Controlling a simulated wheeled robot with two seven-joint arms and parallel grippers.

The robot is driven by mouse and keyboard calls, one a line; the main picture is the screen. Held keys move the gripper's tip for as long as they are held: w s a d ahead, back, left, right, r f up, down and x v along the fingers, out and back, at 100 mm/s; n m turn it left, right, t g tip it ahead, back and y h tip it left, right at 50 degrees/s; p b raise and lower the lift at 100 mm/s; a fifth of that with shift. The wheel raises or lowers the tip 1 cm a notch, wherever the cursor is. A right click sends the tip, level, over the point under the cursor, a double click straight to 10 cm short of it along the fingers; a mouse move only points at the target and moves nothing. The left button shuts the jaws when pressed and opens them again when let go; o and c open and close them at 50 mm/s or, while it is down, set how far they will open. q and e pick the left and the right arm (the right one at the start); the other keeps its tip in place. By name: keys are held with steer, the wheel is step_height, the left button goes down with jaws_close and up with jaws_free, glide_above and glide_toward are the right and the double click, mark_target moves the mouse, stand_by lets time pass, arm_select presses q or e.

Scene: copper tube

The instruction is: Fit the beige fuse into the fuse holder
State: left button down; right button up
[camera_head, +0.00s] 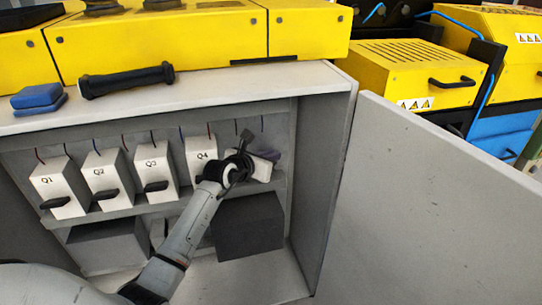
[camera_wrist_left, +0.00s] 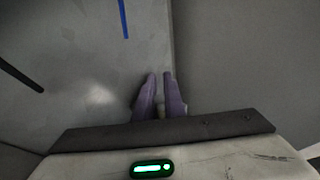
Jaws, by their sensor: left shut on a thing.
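My left gripper (camera_head: 264,154) reaches into the open cabinet, in front of the far right end of the row of white units. Its purple fingers (camera_wrist_left: 160,78) are close together in the left wrist view. A small pale, beige-looking piece (camera_wrist_left: 160,109) shows between them, most likely the fuse; its ends are hidden. A white unit (camera_head: 262,173) at the right end of the row is partly hidden behind my gripper. I cannot tell for certain that it is the fuse holder, nor whether the held piece touches it. My right gripper is not in view.
White units marked Q1 (camera_head: 62,192), Q2 (camera_head: 108,176), Q3 (camera_head: 153,170) and Q4 (camera_head: 202,155) stand on the shelf, with wires above. A dark box (camera_head: 248,225) sits below. The cabinet's door (camera_head: 440,210) stands open at right. A blue block (camera_head: 37,97) lies on top.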

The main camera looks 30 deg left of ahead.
arm_select(q)
steer(key=c, duration=2.1)
jaws_free()
